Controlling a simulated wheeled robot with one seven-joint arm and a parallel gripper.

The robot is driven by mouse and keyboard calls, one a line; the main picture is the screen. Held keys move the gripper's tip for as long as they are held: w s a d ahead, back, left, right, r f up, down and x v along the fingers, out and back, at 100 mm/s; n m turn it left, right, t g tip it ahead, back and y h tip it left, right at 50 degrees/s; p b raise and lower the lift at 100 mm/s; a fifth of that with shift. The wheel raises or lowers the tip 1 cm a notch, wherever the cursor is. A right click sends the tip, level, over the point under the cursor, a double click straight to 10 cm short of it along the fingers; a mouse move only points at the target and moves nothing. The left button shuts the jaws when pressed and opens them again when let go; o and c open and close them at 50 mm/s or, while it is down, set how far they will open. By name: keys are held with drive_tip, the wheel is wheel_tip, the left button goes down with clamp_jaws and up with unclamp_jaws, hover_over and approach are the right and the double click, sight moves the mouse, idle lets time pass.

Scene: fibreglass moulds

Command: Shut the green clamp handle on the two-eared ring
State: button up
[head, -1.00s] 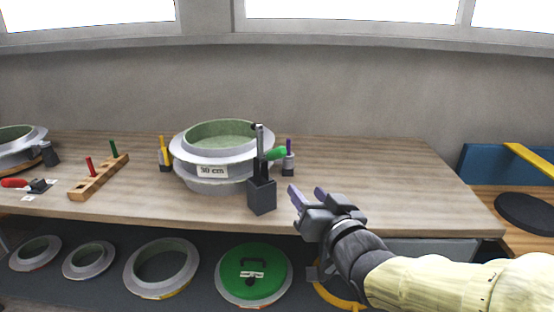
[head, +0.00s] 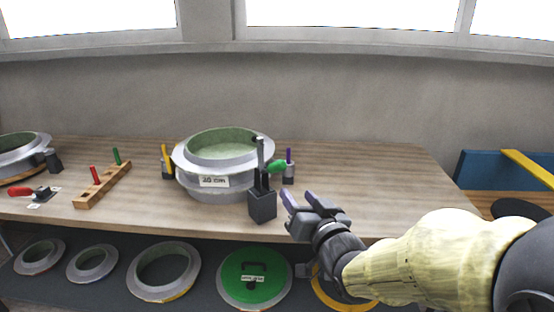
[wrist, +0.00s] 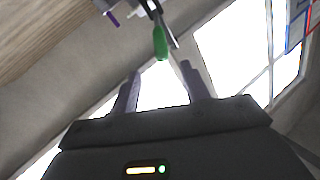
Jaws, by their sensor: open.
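The two-eared ring (head: 213,190) is a grey mould with a green inside and a "30 cm" label, standing on the bench. At its front right is a dark clamp block with an upright lever and a green clamp handle (head: 277,168) that sticks out to the right. My gripper (head: 296,198) is open and empty, to the right of the clamp and a little lower in the head view, apart from the handle. In the wrist view the green handle (wrist: 160,43) shows beyond and between the two fingertips.
Purple (head: 288,160) and yellow (head: 166,158) handles stand beside the ring. A wooden rack (head: 104,188) with red and green pegs and a red-handled clamp (head: 22,193) lie to the left. The bench (head: 390,185) is clear to the right. Several rings and a green lid (head: 254,285) sit below.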

sight(279, 171)
drive_tip(key=p+x, duration=0.4)
drive_tip(key=p, duration=0.3)
drive_tip(key=shift+w+r, duration=0.1)
drive_tip(key=shift+r, duration=0.1)
drive_tip(key=p, duration=0.4)
drive_tip(key=shift+w+a, duration=0.2)
drive_tip(key=shift+w, duration=0.15)
drive_tip(key=p+x, duration=0.1)
drive_tip(key=x, duration=0.2)
drive_tip(key=p+x, duration=0.1)
drive_tip(key=x, duration=0.2)
drive_tip(key=p+x, duration=0.1)
drive_tip(key=x, duration=0.1)
drive_tip(key=shift+w+a+f, duration=0.1)
drive_tip(key=shift+w+f, duration=0.15)
drive_tip(key=shift+w, duration=0.1)
drive_tip(key=shift+c, duration=0.3)
clamp_jaws()
